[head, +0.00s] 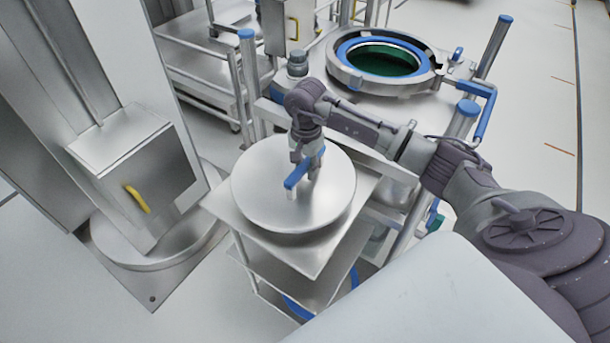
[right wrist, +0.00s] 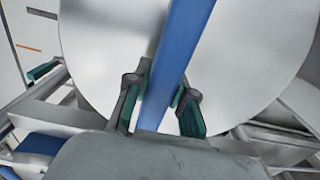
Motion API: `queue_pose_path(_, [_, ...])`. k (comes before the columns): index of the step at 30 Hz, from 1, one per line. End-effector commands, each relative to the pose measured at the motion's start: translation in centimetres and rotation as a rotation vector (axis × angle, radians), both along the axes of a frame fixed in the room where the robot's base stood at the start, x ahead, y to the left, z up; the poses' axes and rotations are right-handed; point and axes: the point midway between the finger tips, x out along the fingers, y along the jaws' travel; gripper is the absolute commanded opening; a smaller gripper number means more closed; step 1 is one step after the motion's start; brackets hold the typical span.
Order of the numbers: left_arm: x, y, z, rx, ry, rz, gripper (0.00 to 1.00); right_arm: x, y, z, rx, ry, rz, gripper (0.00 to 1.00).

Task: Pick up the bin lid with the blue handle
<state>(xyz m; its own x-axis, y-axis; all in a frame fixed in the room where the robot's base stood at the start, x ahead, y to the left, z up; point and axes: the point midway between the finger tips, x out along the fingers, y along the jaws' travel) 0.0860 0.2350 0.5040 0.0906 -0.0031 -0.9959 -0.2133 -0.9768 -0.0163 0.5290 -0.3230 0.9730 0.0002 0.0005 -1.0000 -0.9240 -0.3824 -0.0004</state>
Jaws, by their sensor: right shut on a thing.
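The bin lid (head: 260,195) is a round, flat metal disc with a blue handle (head: 297,178) across its middle. It is at or just above the top shelf of a metal cart (head: 225,207); I cannot tell if it touches. My right gripper (head: 308,172) reaches down over the lid and is shut on the blue handle. In the right wrist view, the fingers (right wrist: 160,112) sit on either side of the blue handle (right wrist: 180,50), with the lid (right wrist: 105,40) behind it. My left gripper is not in view.
An open round bin mouth (head: 385,58) with a blue ring and dark green inside is at the back, beyond the cart. A steel column with a box and yellow handle (head: 137,198) stands at left. Blue-capped posts (head: 495,45) rise around the bin. Floor at right is clear.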

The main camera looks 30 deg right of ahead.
Motion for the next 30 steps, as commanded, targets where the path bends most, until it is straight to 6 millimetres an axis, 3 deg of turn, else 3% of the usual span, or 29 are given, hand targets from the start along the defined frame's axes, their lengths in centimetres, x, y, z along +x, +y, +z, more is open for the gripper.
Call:
queue_pose_path(6, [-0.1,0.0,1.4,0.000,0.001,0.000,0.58,0.1,0.1,1.1,0.002,-0.003,-0.001,0.00])
queue_pose_path(16, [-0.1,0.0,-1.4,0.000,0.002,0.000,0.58,0.2,-0.1,4.8,0.000,-0.011,-0.001,0.00])
queue_pose_path(30, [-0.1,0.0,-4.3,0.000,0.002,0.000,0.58,-4.4,-6.3,9.0,-0.003,-0.009,-0.004,0.00])
